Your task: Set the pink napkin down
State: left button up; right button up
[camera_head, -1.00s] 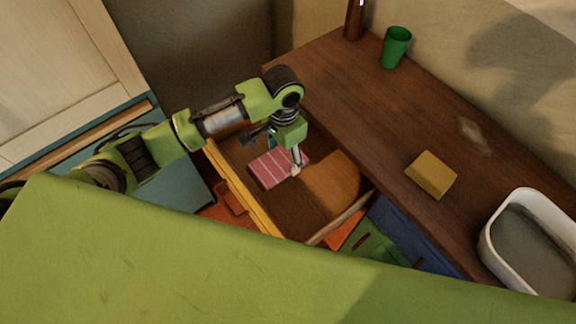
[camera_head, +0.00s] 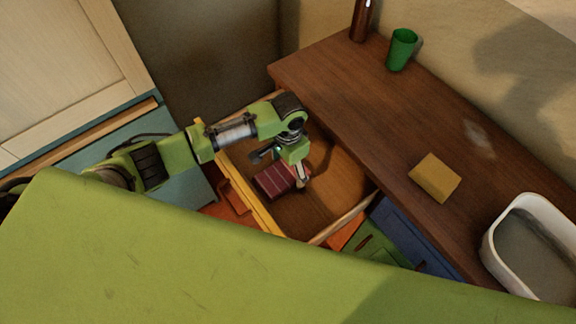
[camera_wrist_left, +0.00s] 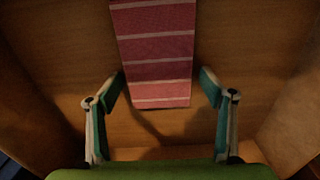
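The pink napkin (camera_head: 275,183) with pale stripes is inside the open drawer. My left gripper (camera_head: 281,165) reaches down into the drawer with its fingers on either side of the napkin. In the left wrist view the napkin (camera_wrist_left: 158,60) lies between the two fingertips of my left gripper (camera_wrist_left: 163,80); the left tip meets its edge, and a thin gap seems to show at the right tip. The napkin appears tilted, with a shadow on the drawer floor beside it. Whether it touches the floor is unclear. My right gripper is not in view.
The drawer's yellow front (camera_head: 245,190) stands left of the gripper, and the brown countertop (camera_head: 350,110) overhangs at the right. On the counter are a green cup (camera_head: 401,50), a brown bottle (camera_head: 361,20), a yellow block (camera_head: 435,178) and a white basin (camera_head: 490,250).

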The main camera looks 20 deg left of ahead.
aim_at(288, 170)
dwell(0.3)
pick_arm(q)
notch_tip(288, 170, up, 12)
jog(key=shift+r, duration=0.15)
dwell(0.4)
